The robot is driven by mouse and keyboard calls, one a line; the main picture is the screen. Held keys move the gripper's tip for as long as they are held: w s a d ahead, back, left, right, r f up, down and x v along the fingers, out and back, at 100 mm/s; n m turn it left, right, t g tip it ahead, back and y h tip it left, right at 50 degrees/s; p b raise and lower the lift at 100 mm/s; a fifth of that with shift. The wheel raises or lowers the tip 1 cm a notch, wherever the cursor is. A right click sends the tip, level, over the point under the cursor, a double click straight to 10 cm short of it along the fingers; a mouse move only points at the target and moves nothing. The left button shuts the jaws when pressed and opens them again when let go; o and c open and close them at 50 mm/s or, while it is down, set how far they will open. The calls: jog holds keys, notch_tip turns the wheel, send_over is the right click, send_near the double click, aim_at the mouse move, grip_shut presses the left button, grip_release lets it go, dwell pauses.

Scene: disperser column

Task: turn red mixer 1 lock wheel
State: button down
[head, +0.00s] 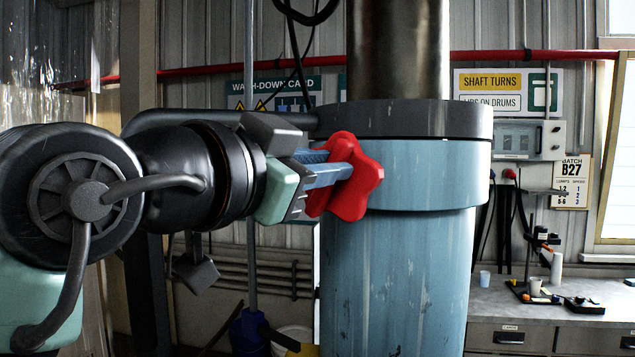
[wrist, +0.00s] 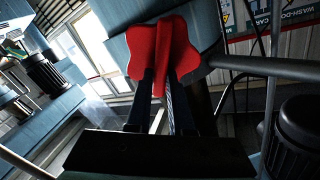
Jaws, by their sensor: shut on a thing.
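The red lobed lock wheel (head: 362,187) is on the left side of the blue disperser column (head: 395,275), just below the column's dark collar (head: 405,119). My gripper (head: 335,173) reaches it from the left, its blue-grey fingers shut on the wheel. In the wrist view the red wheel (wrist: 164,52) is at the top middle, and my two dark fingers (wrist: 160,88) run up to it with a raised red part between them. The wheel's mount on the column is hidden behind the wheel and my fingers.
A grey bench (head: 560,305) with small items stands at the right. A red pipe (head: 250,66) crosses the wall behind. A dark bar (head: 215,115) runs to the collar above my gripper. A blue bucket (head: 248,332) is low behind the column's left side.

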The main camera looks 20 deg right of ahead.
aim_at(341, 194)
jog(key=f+m+b, duration=0.1)
jog(key=m+b, duration=0.1)
jog(key=m, duration=0.4)
jog(key=f+m+b, duration=0.1)
jog(key=m+b, duration=0.1)
jog(key=m, duration=0.4)
jog(key=m+b, duration=0.3)
jog(key=m, duration=0.3)
jog(key=shift+s+d+f, duration=0.25)
jog(key=shift+s+f, duration=0.1)
jog(key=shift+f, duration=0.05)
jog(key=m, duration=0.4)
jog(key=m+b, duration=0.1)
jog(key=m, duration=0.1)
jog(key=shift+w+a+f, duration=0.15)
jog(key=shift+w+f, duration=0.15)
jog(key=shift+f, duration=0.05)
jog(key=c, duration=0.8)
grip_release()
jog(key=shift+a, duration=0.1)
jog(key=b+v, duration=0.4)
jog(key=v, duration=0.9)
